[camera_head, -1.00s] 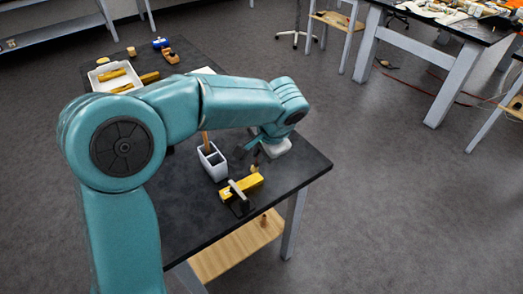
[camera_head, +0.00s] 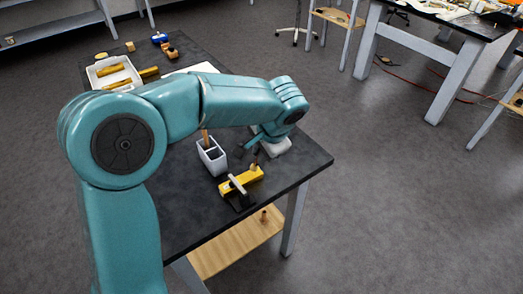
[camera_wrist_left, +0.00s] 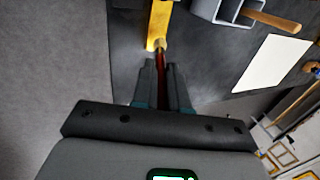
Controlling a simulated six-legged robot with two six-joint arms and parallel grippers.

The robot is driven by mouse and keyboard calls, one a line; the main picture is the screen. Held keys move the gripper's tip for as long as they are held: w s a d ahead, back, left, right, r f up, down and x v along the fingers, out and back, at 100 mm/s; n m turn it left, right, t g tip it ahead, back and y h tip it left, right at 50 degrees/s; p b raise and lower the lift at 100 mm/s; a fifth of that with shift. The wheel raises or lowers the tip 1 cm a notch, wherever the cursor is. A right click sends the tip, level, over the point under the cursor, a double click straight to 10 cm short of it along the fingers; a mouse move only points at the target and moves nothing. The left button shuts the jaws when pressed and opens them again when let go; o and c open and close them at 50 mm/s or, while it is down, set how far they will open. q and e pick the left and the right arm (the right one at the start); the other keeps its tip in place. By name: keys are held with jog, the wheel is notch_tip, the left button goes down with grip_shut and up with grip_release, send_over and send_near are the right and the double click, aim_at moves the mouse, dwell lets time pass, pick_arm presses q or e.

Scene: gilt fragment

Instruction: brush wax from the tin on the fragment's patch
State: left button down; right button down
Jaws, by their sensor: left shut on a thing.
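The yellow-gold fragment (camera_head: 246,180) lies in a dark stand with a grey bar across it, near the table's front right. Its end also shows in the left wrist view (camera_wrist_left: 158,26). My left gripper (camera_head: 245,149) is low over the table just behind the fragment, partly hidden by my arm. In the left wrist view my left gripper (camera_wrist_left: 162,72) is shut on a thin brush with a dark red handle (camera_wrist_left: 160,66). The brush's tip is at the fragment's near end; I cannot tell whether it touches. I cannot pick out the wax tin. My right gripper is not in view.
A white two-part holder (camera_head: 212,158) with a wooden-handled tool stands left of the gripper. A white tray (camera_head: 133,68) with gilt pieces and several small objects stand at the back left. The dark table (camera_head: 190,215) is bare at front left.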

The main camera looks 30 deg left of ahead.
pick_arm(q)
jog(key=shift+f+b, duration=0.55)
jog(key=shift+f, duration=0.2)
